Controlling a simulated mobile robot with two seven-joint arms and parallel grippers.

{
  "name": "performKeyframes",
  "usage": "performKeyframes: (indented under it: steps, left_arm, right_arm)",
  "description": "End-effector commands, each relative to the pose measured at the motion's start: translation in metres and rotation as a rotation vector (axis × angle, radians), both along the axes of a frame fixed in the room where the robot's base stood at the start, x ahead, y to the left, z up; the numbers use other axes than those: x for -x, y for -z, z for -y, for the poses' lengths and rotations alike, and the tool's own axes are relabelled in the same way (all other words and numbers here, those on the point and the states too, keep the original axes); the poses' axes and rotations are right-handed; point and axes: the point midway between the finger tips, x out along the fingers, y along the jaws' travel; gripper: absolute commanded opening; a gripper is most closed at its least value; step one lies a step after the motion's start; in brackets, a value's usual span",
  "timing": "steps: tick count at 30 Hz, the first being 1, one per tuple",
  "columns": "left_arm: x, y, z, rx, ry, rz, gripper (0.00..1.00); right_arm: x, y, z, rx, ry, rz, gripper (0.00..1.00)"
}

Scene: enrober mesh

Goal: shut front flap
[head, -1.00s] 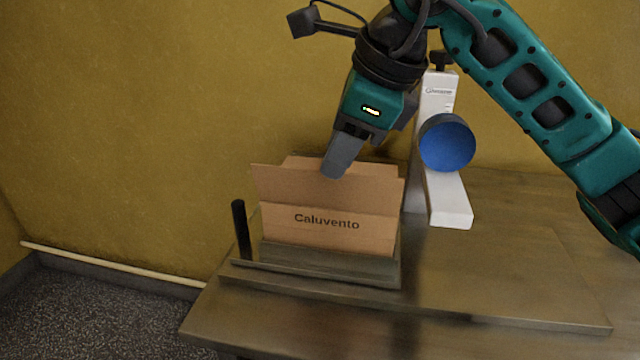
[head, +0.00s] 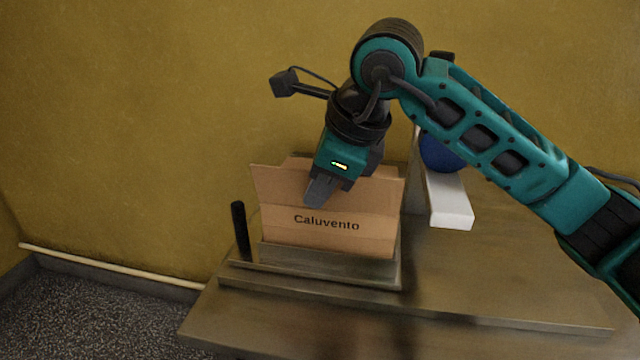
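An open cardboard box (head: 285,234) marked "Caluvento" sits on the table's metal fixture. Its front flap (head: 279,188) stands up from the front wall's top edge, flaring slightly outward. Another flap shows behind it at the back (head: 385,172). My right gripper (head: 317,196) points down in front of the front flap, its fingers together with nothing between them, and covers part of the flap. I cannot tell whether the fingertips touch the cardboard. The box's inside is hidden. My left gripper is not in view.
A black upright post (head: 241,230) stands left of the box. A white stand (head: 449,203) with a blue round part (head: 438,154) is behind right, partly covered by my arm. The table (head: 500,270) is clear at right. A yellow wall is behind.

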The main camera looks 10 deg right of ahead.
Motion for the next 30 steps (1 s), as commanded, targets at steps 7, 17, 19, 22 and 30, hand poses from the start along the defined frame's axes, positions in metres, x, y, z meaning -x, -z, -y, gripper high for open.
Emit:
performKeyframes:
  steps: [7, 17, 19, 22, 30]
  left_arm:
    - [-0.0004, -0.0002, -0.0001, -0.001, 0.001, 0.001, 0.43]
    - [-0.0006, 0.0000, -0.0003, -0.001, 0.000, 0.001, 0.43]
    - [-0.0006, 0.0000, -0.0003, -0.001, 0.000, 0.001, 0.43]
    - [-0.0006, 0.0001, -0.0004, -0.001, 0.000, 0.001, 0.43]
    - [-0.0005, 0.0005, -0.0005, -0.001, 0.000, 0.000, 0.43]
  right_arm:
    - [0.0000, -0.0003, 0.0001, 0.000, 0.000, 0.000, 0.00]
    - [0.0001, -0.0003, 0.0002, 0.000, 0.000, 0.000, 0.00]
    - [0.0000, -0.0004, 0.0003, 0.000, 0.000, 0.000, 0.00]
    - [0.0000, -0.0005, 0.0003, 0.000, 0.000, 0.000, 0.00]
    - [0.0000, -0.0005, 0.0003, 0.000, 0.000, 0.000, 0.00]
